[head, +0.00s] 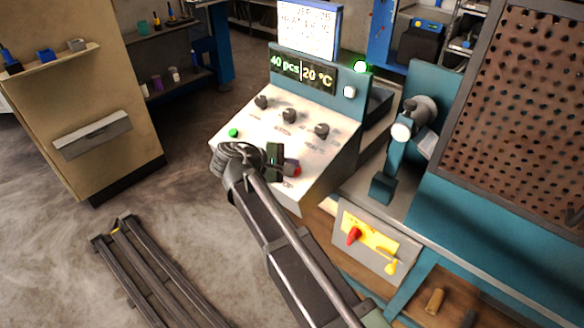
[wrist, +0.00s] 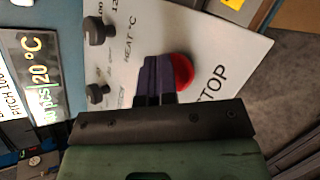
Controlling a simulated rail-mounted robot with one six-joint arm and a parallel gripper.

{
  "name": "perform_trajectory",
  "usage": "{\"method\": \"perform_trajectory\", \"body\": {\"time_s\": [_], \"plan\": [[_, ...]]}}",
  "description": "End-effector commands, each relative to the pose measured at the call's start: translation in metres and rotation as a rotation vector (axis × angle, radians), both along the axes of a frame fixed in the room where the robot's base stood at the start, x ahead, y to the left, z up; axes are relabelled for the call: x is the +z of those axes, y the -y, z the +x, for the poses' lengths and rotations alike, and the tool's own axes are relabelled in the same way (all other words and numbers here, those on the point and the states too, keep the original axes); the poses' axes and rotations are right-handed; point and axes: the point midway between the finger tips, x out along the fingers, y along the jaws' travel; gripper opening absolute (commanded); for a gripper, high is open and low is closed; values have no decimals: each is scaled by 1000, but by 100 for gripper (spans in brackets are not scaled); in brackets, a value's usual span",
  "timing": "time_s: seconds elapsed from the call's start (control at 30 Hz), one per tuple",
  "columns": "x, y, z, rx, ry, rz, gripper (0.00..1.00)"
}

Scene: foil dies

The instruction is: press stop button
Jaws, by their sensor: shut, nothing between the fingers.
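The red stop button (head: 293,169) sits at the lower right of the white sloping control panel (head: 310,180). In the wrist view the red button (wrist: 183,71) shows just right of my fingers, partly covered by them, with the word STOP beside it. My gripper (head: 284,165) is over the lower part of the panel, close to the button. In the wrist view my gripper (wrist: 157,62) has its fingers together and empty. I cannot tell whether the fingertips touch the button.
Several dark knobs (head: 290,115) and a green button (head: 233,132) are on the same panel. A teal press (head: 393,160) stands to the right.

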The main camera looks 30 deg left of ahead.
Motion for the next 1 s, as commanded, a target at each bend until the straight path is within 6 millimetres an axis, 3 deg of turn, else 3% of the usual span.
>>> {"method": "perform_trajectory", "body": {"time_s": [0.43, 0.77, 1.0], "plan": [[-1, 0, 1, 0, 0, 0, 0], [17, -1, -4, 1, 0, 1, 0], [16, -1, -5, 0, 0, 0, 0]]}}
